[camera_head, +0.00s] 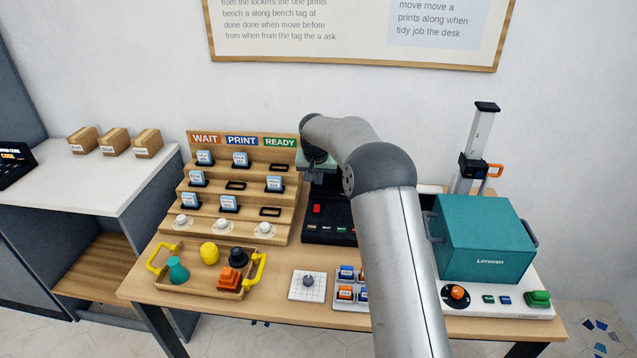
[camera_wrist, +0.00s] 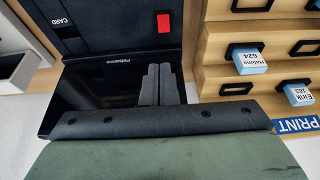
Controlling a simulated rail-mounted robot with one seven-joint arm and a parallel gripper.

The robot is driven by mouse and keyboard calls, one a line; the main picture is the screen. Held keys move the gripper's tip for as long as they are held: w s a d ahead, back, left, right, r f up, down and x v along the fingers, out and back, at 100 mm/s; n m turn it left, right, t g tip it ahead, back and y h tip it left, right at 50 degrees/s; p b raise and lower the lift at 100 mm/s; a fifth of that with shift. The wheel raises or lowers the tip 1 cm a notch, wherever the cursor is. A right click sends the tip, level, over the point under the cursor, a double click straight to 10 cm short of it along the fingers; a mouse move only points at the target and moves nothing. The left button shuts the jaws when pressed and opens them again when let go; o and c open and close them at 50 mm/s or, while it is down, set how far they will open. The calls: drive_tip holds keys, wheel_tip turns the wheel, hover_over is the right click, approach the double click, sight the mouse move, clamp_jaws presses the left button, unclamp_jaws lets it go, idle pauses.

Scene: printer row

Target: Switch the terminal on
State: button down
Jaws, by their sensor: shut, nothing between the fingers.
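The black terminal (camera_head: 327,222) stands on the wooden bench beside the stepped rack, partly hidden by my arm. A red switch (camera_head: 316,209) sits on it and also shows in the wrist view (camera_wrist: 164,22). In the wrist view the terminal's screen (camera_wrist: 92,92) is dark, and the word CARD is printed near the top left. My gripper (camera_wrist: 159,66) is shut and empty, in front of the screen and below the red switch in the picture. I cannot tell whether it touches the terminal. In the head view my gripper's fingers are hard to make out.
The stepped rack (camera_head: 188,211) with WAIT, PRINT and READY signs holds several tags. A tray (camera_head: 190,283) with yellow handles stands in front. A teal printer (camera_head: 485,240) is at the right. A dark display (camera_head: 14,166) reading CODE and several boxes stand on the left counter.

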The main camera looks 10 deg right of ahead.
sight(320, 205)
drive_tip(key=x, duration=0.4)
drive_tip(key=p+x, duration=0.1)
drive_tip(key=x, duration=0.3)
drive_tip(key=p+x, duration=0.1)
drive_tip(key=x, duration=0.3)
drive_tip(key=shift+s+a+f, duration=0.1)
drive_tip(key=shift+s, duration=0.25)
